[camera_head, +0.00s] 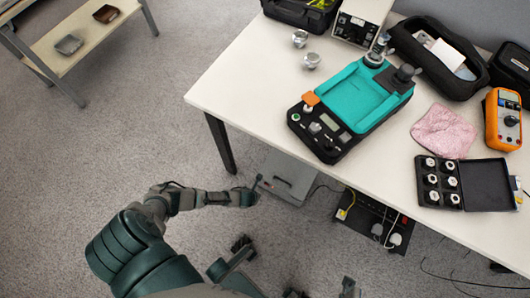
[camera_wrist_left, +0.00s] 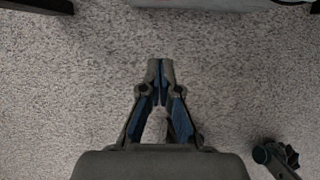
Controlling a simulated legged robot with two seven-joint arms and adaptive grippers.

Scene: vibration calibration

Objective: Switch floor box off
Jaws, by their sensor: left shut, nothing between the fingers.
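The floor box (camera_head: 372,222) is a black panel with sockets and plugged cables, on the carpet under the table's front edge. A grey flat panel (camera_head: 290,172) with a small handle-like part lies just left of it; I cannot tell whether it is the box's lid. My left gripper (camera_head: 257,184) is at the grey panel's left side in the head view; contact cannot be told. In the left wrist view the left gripper (camera_wrist_left: 160,64) has its fingertips together over bare carpet, with nothing between them. The floor box's switch is too small to make out. My right gripper is not in view.
The white table (camera_head: 238,88) overhangs the floor box, with a dark leg (camera_head: 220,143) to its left. A teal device (camera_head: 358,95) and an orange multimeter (camera_head: 503,118) are on top. A low shelf (camera_head: 85,37) stands at upper left. Carpet between is clear.

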